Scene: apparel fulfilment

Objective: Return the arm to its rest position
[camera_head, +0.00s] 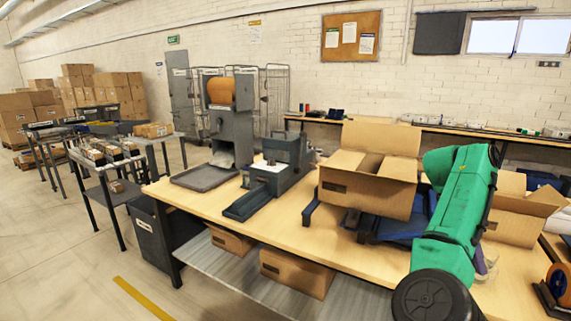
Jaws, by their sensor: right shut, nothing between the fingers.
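My right arm (458,205) is in the camera_head view at the right, a thick green link with a dark round joint at its lower end. It stands in front of the workbench (222,206) and covers part of the bench's right side. My right gripper is shut and empty; its fingers are mostly hidden by the arm, so their exact place is unclear. My left arm and left gripper are not in view. An open cardboard box (366,192) stands just left of the green link, and another open box (515,217) is partly hidden to its right.
A grey machine (278,170) and a dark tray (205,178) are on the bench's left part. Blue items (400,229) lie beside the open box. An orange tape roll (559,282) sits at the right edge. Closed boxes (296,273) are on the lower shelf.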

